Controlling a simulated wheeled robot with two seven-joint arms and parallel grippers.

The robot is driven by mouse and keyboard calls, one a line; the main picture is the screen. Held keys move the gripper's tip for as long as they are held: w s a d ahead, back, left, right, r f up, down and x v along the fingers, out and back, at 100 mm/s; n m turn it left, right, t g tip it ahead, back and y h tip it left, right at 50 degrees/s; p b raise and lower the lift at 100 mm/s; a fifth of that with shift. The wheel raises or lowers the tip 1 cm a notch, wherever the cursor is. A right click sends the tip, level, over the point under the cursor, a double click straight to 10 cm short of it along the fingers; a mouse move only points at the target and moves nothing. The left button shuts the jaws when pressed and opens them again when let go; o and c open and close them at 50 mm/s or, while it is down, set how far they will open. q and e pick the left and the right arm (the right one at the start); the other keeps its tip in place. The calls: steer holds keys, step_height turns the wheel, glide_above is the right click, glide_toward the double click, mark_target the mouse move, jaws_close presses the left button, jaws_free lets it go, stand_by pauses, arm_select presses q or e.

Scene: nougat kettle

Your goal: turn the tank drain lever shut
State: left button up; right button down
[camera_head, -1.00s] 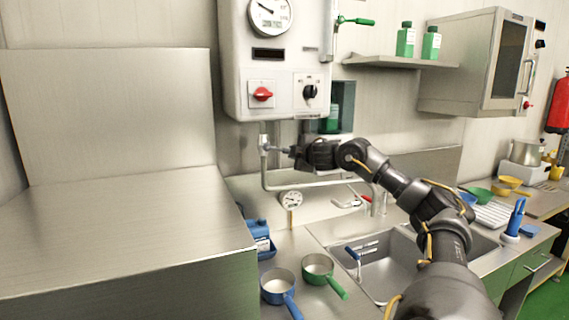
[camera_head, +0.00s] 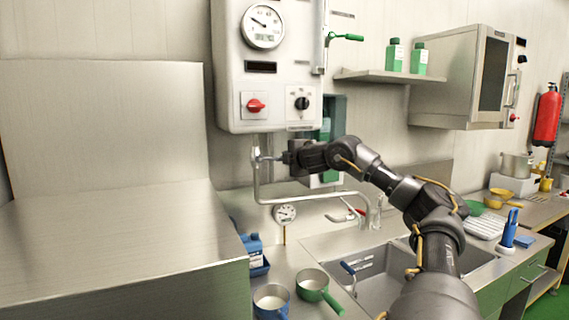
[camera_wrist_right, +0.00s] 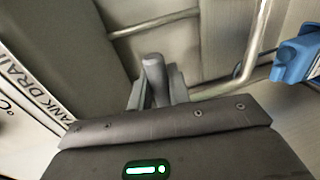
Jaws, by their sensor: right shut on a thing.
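The tank drain valve (camera_head: 256,157) sits on the pipe under the white wall tank (camera_head: 250,90) in the head view. My right gripper (camera_head: 284,157) is beside it, on its right, just below the tank. In the right wrist view my right gripper (camera_wrist_right: 157,92) is shut on the grey drain lever (camera_wrist_right: 152,68), whose rounded end stands up between the fingers. The TANK DRAIN label (camera_wrist_right: 48,108) shows at the left of that view. The fingers hide much of the lever, so its exact angle is hard to tell. My left gripper is not in view.
A drain pipe (camera_head: 300,199) runs below my right arm towards the sink (camera_head: 375,280). A round gauge (camera_head: 286,213) stands under it. Blue and green pans (camera_head: 271,300) are on the counter. A shelf with green bottles (camera_head: 394,56) is at upper right.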

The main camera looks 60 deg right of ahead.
steer(key=shift+r, duration=0.2)
stand_by(0.5)
steer(key=c, duration=1.4)
jaws_free()
steer(key=shift+o, duration=0.2)
steer(key=shift+f, duration=0.1)
steer(key=b+v, duration=0.6)
steer(key=v, duration=0.4)
steer(key=shift+s+a+b, duration=0.2)
steer(key=shift+s+b, duration=0.15)
